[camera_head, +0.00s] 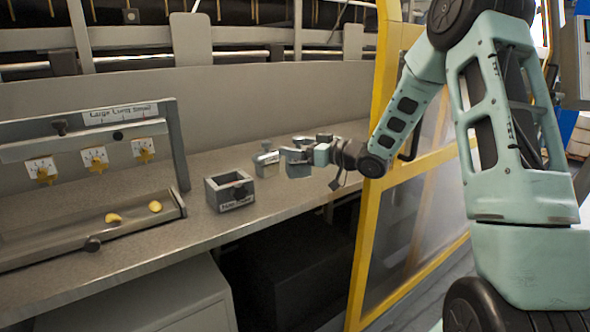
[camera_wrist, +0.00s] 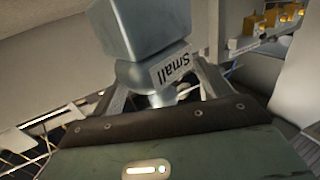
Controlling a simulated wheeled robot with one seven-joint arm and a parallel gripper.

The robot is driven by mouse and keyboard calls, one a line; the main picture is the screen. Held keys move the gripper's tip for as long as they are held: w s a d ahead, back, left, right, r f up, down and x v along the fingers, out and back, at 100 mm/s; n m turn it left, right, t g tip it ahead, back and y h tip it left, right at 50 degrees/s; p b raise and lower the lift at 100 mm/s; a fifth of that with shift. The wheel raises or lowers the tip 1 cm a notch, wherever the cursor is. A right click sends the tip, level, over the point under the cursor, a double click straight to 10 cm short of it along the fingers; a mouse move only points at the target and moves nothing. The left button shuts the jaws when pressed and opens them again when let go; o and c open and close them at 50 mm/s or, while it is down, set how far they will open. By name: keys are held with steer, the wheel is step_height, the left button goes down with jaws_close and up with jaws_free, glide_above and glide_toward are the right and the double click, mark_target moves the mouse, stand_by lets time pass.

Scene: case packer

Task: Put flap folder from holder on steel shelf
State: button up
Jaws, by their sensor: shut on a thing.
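My gripper (camera_head: 307,153) reaches in from the right over the grey steel shelf (camera_head: 262,212). It is shut on a grey metal piece with a block-shaped top and a label reading "Small" (camera_wrist: 147,35), which I take as the flap folder. In the head view the held piece (camera_head: 297,164) is small and partly covered by the gripper. Its lower end is hidden, so I cannot tell whether it touches the shelf. An open square grey box (camera_head: 230,196), likely the holder, stands near the shelf's front edge; its label is too small to read.
A similar small labelled block (camera_head: 265,160) stands just left of my gripper. A rack with dials (camera_head: 95,128) and a sloping tray (camera_head: 90,226) with two yellow pieces fill the left. A yellow frame post (camera_head: 375,170) is close to my arm.

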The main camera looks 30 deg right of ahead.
mark_target(299, 163)
steer(key=shift+f, duration=2.3)
steer(key=shift+f, duration=0.1)
steer(key=o, duration=1.3)
steer(key=shift+f, duration=0.1)
steer(key=shift+s+r, duration=0.1)
steer(key=shift+r, duration=0.1)
steer(key=v, duration=0.7)
steer(key=shift+s+b, duration=0.2)
steer(key=shift+b, duration=0.2)
